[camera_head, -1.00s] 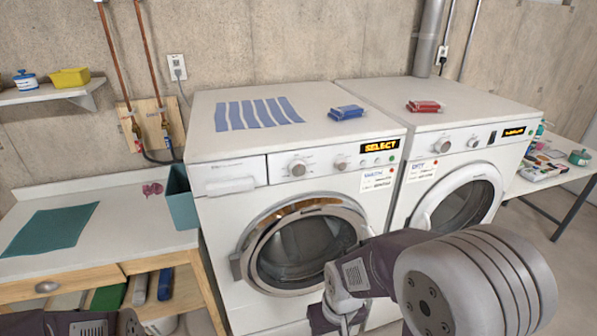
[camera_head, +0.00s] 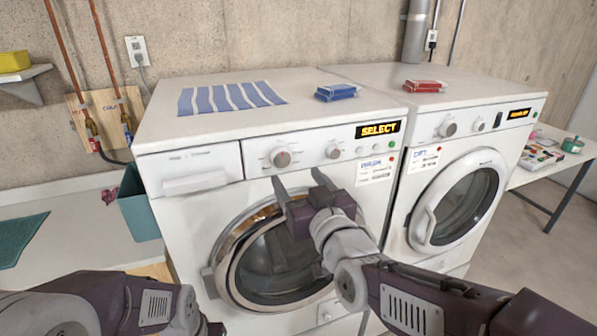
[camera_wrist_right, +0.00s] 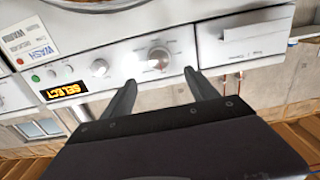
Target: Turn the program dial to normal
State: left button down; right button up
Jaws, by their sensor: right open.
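The washer (camera_head: 210,230) has a front panel with a larger dial (camera_head: 281,158), ringed by small marks, and a smaller knob (camera_head: 333,151) to its right. I take the larger dial as the program dial; its labels are too small to read. The washer's display (camera_head: 378,130) reads SELECT. My right gripper (camera_head: 299,180) is open and empty, just below the panel. In the right wrist view, which is upside down, the dial (camera_wrist_right: 159,58) lies just beyond and between the open fingertips (camera_wrist_right: 160,78), apart from them. My left arm shows at lower left, its fingers out of view.
A dryer (camera_head: 455,150) stands to the right. A teal bin (camera_head: 140,215) stands left of the washer.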

aim_at(282, 158)
jog(key=p+x, duration=0.2)
jog(key=x, duration=0.7)
jog(key=shift+f, duration=0.1)
jog(key=shift+w, duration=0.15)
jog(key=c, duration=1.3)
jog(key=shift+f, duration=0.1)
jog(key=shift+c, duration=0.2)
